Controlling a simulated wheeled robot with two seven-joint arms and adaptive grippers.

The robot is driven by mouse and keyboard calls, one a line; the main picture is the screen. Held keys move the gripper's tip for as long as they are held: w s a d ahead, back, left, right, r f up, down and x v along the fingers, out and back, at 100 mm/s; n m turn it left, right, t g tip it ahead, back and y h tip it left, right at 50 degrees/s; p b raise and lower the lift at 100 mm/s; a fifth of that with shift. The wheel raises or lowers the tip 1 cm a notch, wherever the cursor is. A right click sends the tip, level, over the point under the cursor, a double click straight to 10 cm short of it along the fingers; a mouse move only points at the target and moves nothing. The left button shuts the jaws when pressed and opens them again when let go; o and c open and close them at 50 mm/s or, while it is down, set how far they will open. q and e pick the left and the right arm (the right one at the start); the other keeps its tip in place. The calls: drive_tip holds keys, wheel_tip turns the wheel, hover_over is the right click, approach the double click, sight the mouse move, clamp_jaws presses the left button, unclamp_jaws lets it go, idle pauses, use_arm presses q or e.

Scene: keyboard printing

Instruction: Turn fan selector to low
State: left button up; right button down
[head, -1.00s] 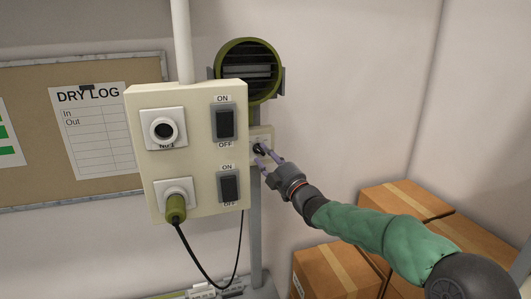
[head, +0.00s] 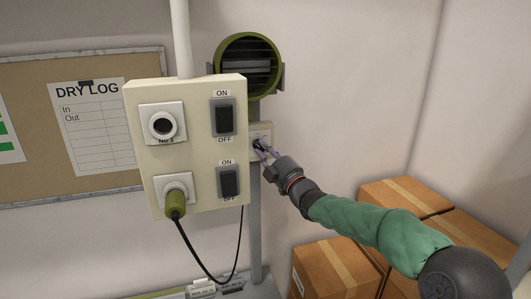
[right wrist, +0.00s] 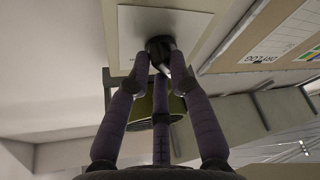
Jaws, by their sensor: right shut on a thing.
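The fan selector is a small dark knob (right wrist: 160,46) on a pale plate (right wrist: 125,55), which also shows in the head view (head: 261,129) just right of the switch box. My right gripper (head: 261,148) is at the knob, its purple fingers closed around it; the right wrist view shows the fingertips (right wrist: 158,66) on the knob. The fingers hide part of the knob, and I cannot read its setting. The green round fan (head: 249,66) is above the selector. My left gripper is not in view.
The cream switch box (head: 190,190) stands close left of my right gripper, with two dark rocker switches, a socket and a green plug (head: 174,202) on a black cable. Cardboard boxes (head: 333,272) are stacked below my right arm. A notice board (head: 40,190) is behind at left.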

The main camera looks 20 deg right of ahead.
drive_tip(key=m+h+b, duration=0.1)
drive_tip(key=m+b, duration=0.2)
drive_tip(key=b, duration=0.1)
drive_tip(key=m+t+h+b, duration=0.1)
drive_tip(key=m+h+b, duration=0.1)
drive_tip(key=m+b, duration=0.1)
drive_tip(key=f+m+t+h+b, duration=0.1)
drive_tip(key=m+b, duration=0.3)
drive_tip(key=b, duration=0.1)
drive_tip(key=shift+a+h, duration=0.3)
drive_tip(key=shift+r+m+h+b, duration=0.1)
drive_tip(key=shift+m+h+b, duration=0.35)
drive_tip(key=shift+m, duration=0.75)
drive_tip(key=c, duration=1.1)
unclamp_jaws()
drive_tip(key=shift+s, duration=0.1)
drive_tip(key=v, duration=1.1)
drive_tip(key=shift+s+a+f, duration=0.1)
drive_tip(key=shift+s+f, duration=0.15)
drive_tip(key=shift+s, duration=0.1)
